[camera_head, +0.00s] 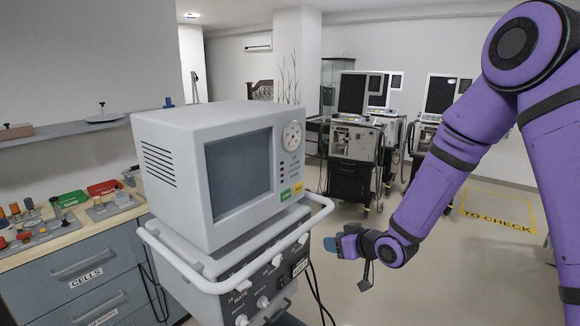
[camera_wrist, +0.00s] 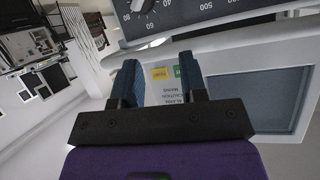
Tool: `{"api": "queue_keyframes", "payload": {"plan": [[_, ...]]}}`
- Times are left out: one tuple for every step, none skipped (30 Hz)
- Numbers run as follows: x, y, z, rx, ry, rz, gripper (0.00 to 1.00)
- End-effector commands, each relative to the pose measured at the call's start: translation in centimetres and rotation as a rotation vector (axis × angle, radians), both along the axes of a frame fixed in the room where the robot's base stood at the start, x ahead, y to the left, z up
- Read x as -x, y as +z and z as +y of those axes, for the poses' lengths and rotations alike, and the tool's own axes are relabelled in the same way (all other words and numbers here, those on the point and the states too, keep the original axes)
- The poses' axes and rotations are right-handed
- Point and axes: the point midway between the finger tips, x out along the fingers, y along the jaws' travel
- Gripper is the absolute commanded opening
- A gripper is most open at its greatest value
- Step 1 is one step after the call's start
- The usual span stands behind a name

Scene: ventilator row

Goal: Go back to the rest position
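My gripper (camera_head: 338,245) is at the end of my purple arm, just right of the grey ventilator (camera_head: 190,140) and its white rail. In the wrist view my gripper (camera_wrist: 160,78) shows two blue fingers spread apart with nothing between them. Behind the fingers, the wrist view shows a caution label with yellow and green stickers, part of the ventilator's screen (camera_wrist: 255,98) and a dark panel with a numbered dial (camera_wrist: 145,8). A gap seems to lie between fingers and ventilator, but I cannot tell how wide.
A drawer bench (camera_head: 80,265) labelled CELLS stands at left, with a green tray (camera_head: 70,198), a red tray (camera_head: 104,187) and several small parts. More ventilators on carts (camera_head: 352,160) stand at the back. A yellow TO CHECK floor marking (camera_head: 497,222) lies right, with open floor around it.

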Motion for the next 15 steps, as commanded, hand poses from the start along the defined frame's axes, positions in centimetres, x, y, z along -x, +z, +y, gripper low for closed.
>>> {"api": "queue_keyframes", "payload": {"plan": [[0.0, 1.5, -0.8, 0.041, -0.021, -0.001, 0.39], [0.1, 2.2, -1.3, 0.066, -0.033, 0.004, 0.39], [0.2, 3.1, -2.1, 0.098, -0.052, 0.011, 0.39], [0.3, 3.7, -2.6, 0.121, -0.066, 0.018, 0.39], [0.5, 4.4, -3.1, 0.143, -0.08, 0.024, 0.39], [0.7, 5.4, -3.8, 0.17, -0.101, 0.031, 0.39], [0.9, 6.1, -4.4, 0.191, -0.115, 0.037, 0.39], [1.2, 6.8, -4.9, 0.21, -0.13, 0.043, 0.39], [1.5, 7.7, -5.6, 0.235, -0.151, 0.053, 0.39], [1.9, 8.4, -6.2, 0.253, -0.167, 0.062, 0.39], [2.2, 9.1, -6.7, 0.27, -0.184, 0.07, 0.39], [2.8, 10.1, -7.4, 0.291, -0.205, 0.079, 0.39], [3.2, 10.7, -7.9, 0.305, -0.221, 0.088, 0.39], [3.6, 11.4, -8.4, 0.319, -0.238, 0.098, 0.39], [4.2, 12.3, -9.1, 0.336, -0.261, 0.11, 0.39]]}}
